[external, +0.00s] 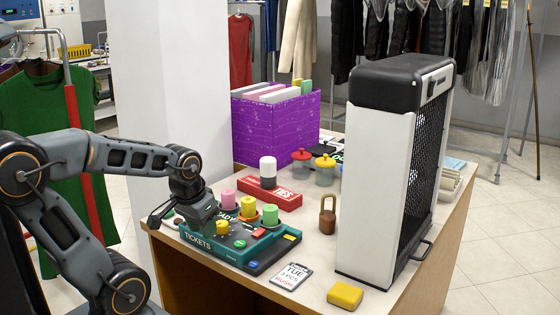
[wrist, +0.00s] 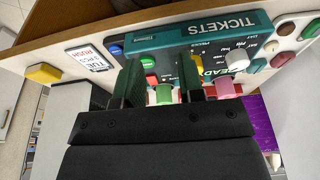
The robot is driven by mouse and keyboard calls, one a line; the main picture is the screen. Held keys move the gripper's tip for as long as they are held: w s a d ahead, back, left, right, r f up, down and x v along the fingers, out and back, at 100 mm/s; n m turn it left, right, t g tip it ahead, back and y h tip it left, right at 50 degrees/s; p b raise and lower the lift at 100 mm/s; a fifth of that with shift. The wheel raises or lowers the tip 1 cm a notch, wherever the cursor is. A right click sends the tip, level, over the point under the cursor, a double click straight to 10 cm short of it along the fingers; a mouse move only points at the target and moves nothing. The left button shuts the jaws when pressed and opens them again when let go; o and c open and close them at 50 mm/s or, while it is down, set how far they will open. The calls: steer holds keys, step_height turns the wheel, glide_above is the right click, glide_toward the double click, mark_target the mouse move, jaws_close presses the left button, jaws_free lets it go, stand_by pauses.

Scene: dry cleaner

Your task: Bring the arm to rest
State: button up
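My arm (external: 125,155) reaches from the left over the counter. My gripper (external: 182,217) points down above the left part of a teal ticket machine (external: 262,255) marked TICKETS. In the wrist view the two fingers of my gripper (wrist: 160,80) stand apart, with nothing held between them. The ticket machine (wrist: 205,32) lies beyond the fingertips there. I cannot tell whether the fingers touch it.
Pink, yellow and green cylinders (external: 270,215) stand close by. A red box (external: 270,194), brown padlock-shaped weight (external: 327,216), ticket card (external: 291,276), yellow block (external: 345,295), purple bin (external: 275,128) and tall white-black unit (external: 380,180) share the counter. A pillar (external: 160,80) rises behind my arm.

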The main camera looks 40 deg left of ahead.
step_height(320, 180, up, 11)
steer(key=p, duration=0.9)
steer(key=shift+a+t+p, duration=0.15)
steer(key=shift+t+p, duration=0.15)
steer(key=shift+f, duration=0.1)
